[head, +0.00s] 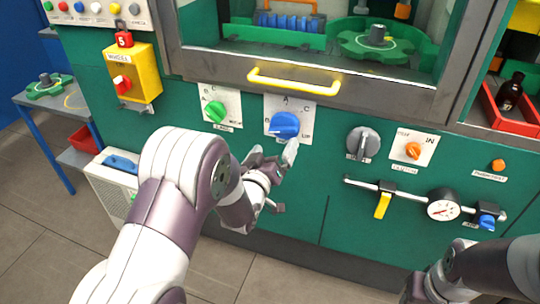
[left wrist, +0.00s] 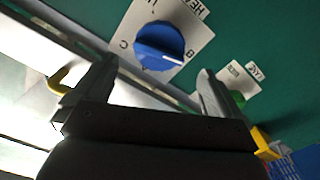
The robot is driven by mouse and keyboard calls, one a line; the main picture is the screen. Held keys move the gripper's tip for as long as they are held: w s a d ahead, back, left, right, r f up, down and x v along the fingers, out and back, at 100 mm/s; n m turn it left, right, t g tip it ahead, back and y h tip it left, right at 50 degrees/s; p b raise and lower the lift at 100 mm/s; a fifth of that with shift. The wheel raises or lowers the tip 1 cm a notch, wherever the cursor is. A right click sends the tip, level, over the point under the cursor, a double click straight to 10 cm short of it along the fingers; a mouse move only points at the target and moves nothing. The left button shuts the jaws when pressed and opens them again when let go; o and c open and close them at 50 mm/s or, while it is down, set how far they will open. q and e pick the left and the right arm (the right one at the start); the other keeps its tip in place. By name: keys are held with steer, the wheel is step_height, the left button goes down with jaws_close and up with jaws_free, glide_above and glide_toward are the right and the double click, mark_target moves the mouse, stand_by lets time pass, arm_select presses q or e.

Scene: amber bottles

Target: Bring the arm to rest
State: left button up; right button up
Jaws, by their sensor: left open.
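My left gripper (head: 273,157) is open and empty in front of the green cabinet front, just below the blue knob (head: 285,125) in the head view. The left wrist view shows its two fingers (left wrist: 155,75) spread, with the blue knob (left wrist: 160,43) beyond the gap between them. The fingers look clear of the knob. The knob sits on a white plate lettered A, B and C, its pointer toward B. My right arm shows at the lower right of the head view; its gripper is not visible.
A green knob (head: 215,111) sits left of the blue one, a grey knob (head: 363,143) and an orange knob (head: 413,150) right. A yellow handle (head: 294,81) juts out above. A rail with a yellow lever (head: 382,205) and gauge (head: 443,205) lies lower right. Floor shows lower left.

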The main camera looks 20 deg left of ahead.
arm_select(q)
steer(key=s, duration=0.2)
steer(key=shift+s, duration=0.35)
steer(key=s+f+m+g, duration=0.2)
steer(key=s+f+g, duration=0.4)
steer(key=f, duration=0.5)
steer(key=s+r+m+g, duration=0.1)
steer(key=s+m+g, duration=0.2)
steer(key=s+g, duration=1.1)
step_height(320, 180, up, 19)
steer(key=s+t+p, duration=0.2)
steer(key=t+p, duration=0.1)
steer(key=p, duration=1.3)
steer(key=shift+s+d+f+y, duration=0.2)
steer(key=shift+s+y, duration=0.1)
steer(key=shift+s, duration=0.1)
